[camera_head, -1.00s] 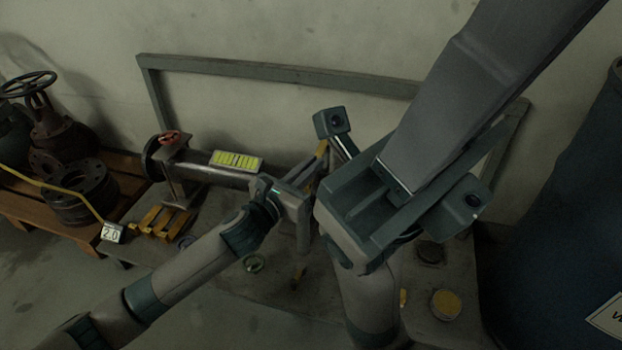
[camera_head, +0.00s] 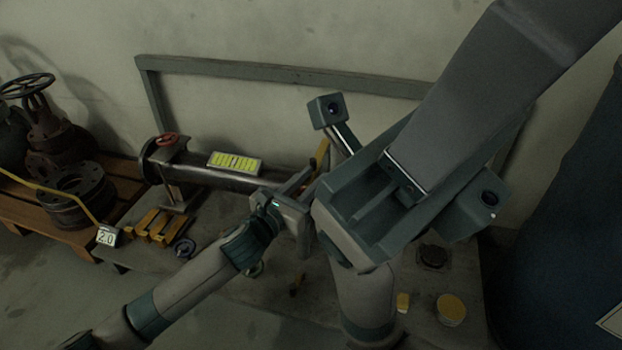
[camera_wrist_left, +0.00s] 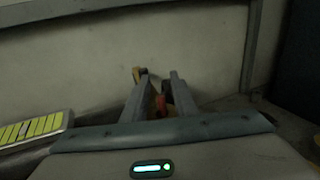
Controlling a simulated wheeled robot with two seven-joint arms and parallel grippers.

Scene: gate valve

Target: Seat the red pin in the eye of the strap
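My left gripper (camera_head: 306,183) is above the bench beside the pipe, partly hidden by my other arm. In the left wrist view its two fingers (camera_wrist_left: 160,100) stand apart. A small red piece (camera_wrist_left: 160,104), likely the red pin, shows between them; I cannot tell whether it touches either finger. A yellow piece (camera_wrist_left: 138,75) and a dark piece lie just beyond the fingertips. The yellow piece also shows in the head view (camera_head: 321,151). I cannot make out the strap's eye. My right gripper's fingers are not visible.
A pipe (camera_head: 205,178) carries a yellow-green panel (camera_head: 235,163) and a red handwheel (camera_head: 167,139). A grey frame (camera_head: 270,70) stands behind. A blue drum (camera_head: 570,210) is at right.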

